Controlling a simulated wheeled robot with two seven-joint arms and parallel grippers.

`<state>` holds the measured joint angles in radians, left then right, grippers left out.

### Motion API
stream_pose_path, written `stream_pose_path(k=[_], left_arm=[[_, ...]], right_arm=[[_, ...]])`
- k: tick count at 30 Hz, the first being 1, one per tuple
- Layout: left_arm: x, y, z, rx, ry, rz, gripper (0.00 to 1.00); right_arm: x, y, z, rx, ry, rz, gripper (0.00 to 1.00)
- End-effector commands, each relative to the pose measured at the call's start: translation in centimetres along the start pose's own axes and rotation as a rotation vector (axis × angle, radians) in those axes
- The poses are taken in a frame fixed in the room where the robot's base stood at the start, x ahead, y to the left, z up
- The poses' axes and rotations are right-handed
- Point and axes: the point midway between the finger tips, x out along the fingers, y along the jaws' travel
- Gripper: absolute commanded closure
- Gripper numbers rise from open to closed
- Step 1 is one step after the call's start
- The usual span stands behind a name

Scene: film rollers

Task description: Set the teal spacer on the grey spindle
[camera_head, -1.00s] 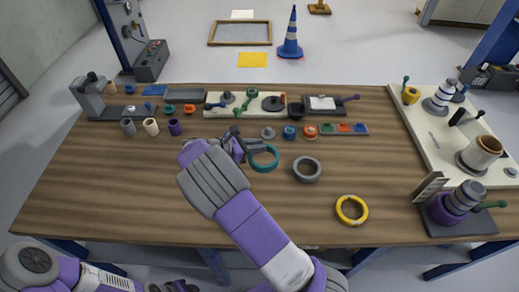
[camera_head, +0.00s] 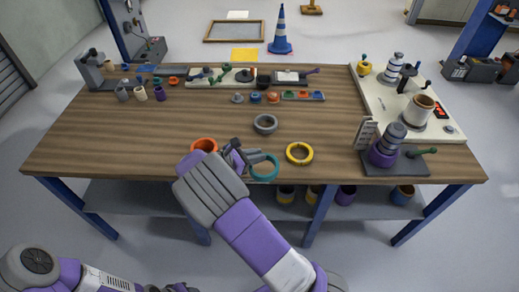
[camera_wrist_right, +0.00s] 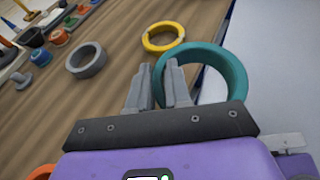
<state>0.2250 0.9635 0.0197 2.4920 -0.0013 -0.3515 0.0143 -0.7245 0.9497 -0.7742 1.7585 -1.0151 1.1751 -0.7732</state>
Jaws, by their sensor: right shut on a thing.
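The teal spacer (camera_head: 266,168) is a ring that hangs from my right gripper (camera_head: 247,158), over the front edge of the table. In the right wrist view, the gripper fingers (camera_wrist_right: 154,85) are nearly together at the near left wall of the teal spacer (camera_wrist_right: 236,72). At the table's right front, a stepped grey post (camera_head: 394,134) stands upright above a purple base ring (camera_head: 382,156). A grey-and-white stepped post (camera_head: 393,66) stands further back. I cannot tell which of them is the grey spindle. My left gripper is out of view.
A yellow ring (camera_head: 299,153), a grey ring (camera_head: 265,124) and an orange ring (camera_head: 203,145) lie on the wooden table (camera_head: 110,140). Small parts line the back. The left middle of the table is clear.

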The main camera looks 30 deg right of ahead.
Motion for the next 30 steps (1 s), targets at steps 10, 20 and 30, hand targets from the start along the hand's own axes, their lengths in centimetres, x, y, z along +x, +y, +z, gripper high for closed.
stream_pose_path(k=[10, 20, 30], left_arm=[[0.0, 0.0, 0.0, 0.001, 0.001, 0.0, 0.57], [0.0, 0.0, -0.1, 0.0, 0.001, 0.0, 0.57], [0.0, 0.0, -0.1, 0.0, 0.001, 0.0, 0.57]], right_arm=[[-2.4, -2.5, -6.9, -0.119, -0.005, 0.259, 1.0], [-4.6, -4.8, -13.6, -0.227, -0.003, 0.518, 1.0], [-4.7, -5.9, -16.6, -0.278, 0.009, 0.585, 1.0]])
